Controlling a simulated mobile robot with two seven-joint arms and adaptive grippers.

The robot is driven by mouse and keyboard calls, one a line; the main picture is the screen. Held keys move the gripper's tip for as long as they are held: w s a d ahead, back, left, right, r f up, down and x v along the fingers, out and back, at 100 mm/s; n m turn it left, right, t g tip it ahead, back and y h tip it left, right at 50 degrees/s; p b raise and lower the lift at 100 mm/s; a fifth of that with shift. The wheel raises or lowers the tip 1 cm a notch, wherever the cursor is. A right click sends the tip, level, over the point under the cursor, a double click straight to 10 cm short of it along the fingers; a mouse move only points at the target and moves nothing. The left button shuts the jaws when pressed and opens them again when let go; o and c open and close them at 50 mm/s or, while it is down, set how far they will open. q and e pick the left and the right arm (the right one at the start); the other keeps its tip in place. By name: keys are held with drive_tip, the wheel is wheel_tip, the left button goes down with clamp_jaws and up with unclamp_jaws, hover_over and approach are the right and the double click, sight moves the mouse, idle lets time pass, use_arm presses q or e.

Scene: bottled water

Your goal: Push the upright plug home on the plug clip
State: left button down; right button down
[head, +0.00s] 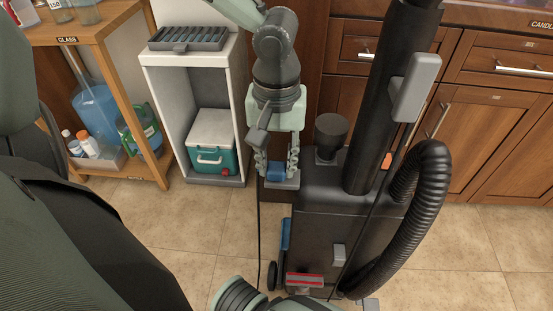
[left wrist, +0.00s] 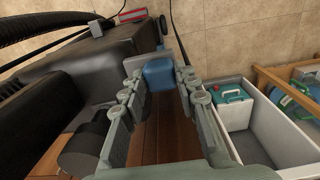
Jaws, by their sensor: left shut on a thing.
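My left gripper (head: 278,176) points down beside the dark machine body (head: 333,225) in the head view. It is shut on a blue block (head: 276,171), which looks like the plug. The left wrist view shows this blue block (left wrist: 159,74) between the fingertips, close to the body's edge. A thin black cord (head: 260,225) hangs beside the gripper. The plug clip cannot be made out clearly; the gripper hides the contact area. My right gripper is not in view.
A thick ribbed hose (head: 425,190) and an upright black tube (head: 385,110) rise on the right of the body. A white shelf unit (head: 160,110) with a teal cooler (head: 212,150) stands left. A wooden rack (head: 105,35) is farther left. Tiled floor lies around.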

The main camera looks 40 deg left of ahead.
use_arm(q)
drive_tip(key=c, duration=1.1)
unclamp_jaws()
drive_tip(key=shift+f, duration=0.1)
drive_tip(key=shift+o, duration=0.2)
wheel_tip(320, 180, up, 12)
wheel_tip(320, 180, up, 10)
drive_tip(key=p, duration=0.4)
idle(0.5)
